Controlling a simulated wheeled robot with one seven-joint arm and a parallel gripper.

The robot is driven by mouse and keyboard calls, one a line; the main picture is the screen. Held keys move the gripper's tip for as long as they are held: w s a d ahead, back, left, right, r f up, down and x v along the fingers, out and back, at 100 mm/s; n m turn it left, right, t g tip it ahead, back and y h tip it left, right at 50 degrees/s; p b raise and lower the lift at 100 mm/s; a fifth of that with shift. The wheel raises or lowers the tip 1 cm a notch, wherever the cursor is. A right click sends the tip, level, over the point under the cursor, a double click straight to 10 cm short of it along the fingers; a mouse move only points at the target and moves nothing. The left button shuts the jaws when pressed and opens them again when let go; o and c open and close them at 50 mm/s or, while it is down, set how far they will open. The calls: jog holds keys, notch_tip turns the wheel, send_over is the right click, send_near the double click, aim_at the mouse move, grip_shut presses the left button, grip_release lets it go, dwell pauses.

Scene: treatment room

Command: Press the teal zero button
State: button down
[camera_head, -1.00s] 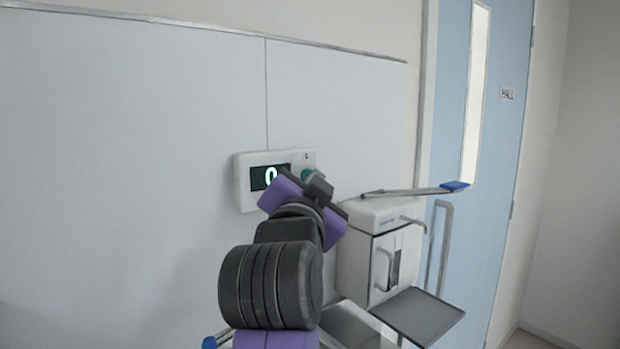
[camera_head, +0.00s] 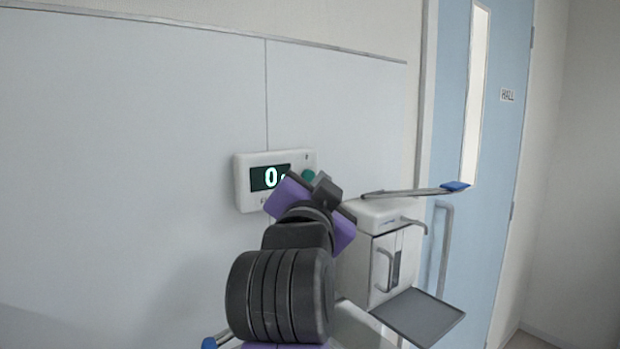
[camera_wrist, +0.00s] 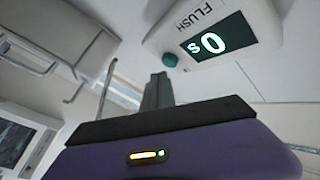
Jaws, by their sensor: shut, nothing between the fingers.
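The teal button (camera_head: 308,175) is a round knob on the right of a white wall unit (camera_head: 243,190). It also shows in the wrist view (camera_wrist: 170,60), just beyond my fingertips, with a small gap in the picture. The unit's dark display (camera_head: 263,178) reads a lit "0"; in the wrist view the display (camera_wrist: 228,32) reads "0 s", beside the word FLUSH. My gripper (camera_head: 326,187) is shut and empty, in front of the unit's lower right part. Its closed fingers (camera_wrist: 160,78) point toward the button in the wrist view. I cannot tell the exact depth between them.
A white cabinet (camera_head: 352,255) with handles stands to the right, below the unit. A long lever with a blue end (camera_head: 455,186) sticks out above it. A grey tray (camera_head: 418,317) lies lower right. A blue door (camera_head: 490,230) is farther right. The wall left is clear.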

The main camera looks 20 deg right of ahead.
jog(key=shift+s, duration=0.1)
jog(key=shift+s+d, duration=0.25)
jog(key=shift+s, duration=0.5)
jog(key=shift+s+d, duration=0.25)
jog(key=shift+s, duration=0.55)
jog(key=shift+s+d, duration=0.25)
jog(key=shift+s, duration=0.5)
